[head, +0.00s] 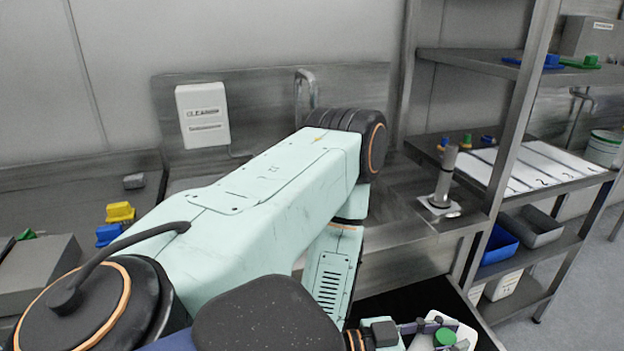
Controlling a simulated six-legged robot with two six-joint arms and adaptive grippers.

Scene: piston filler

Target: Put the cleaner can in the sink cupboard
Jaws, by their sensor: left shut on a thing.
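My left arm crosses the middle of the view, and its gripper (425,330) is at the bottom edge, right of centre. It is shut on a white can with a green top, the cleaner can (464,333), which is partly cut off by the frame. The gripper and can are in front of a dark opening under the steel sink counter, which looks like the sink cupboard (405,299). My arm hides much of the sink and the cupboard front. I cannot tell whether the can is inside the opening. My right gripper is not in view.
The steel sink counter (399,209) has a tap (305,88) at the back and a grey upright fitting (444,180) at its right end. A steel shelf rack (520,100) stands close on the right, holding blue and grey bins. Yellow and blue blocks (120,212) lie on the left bench.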

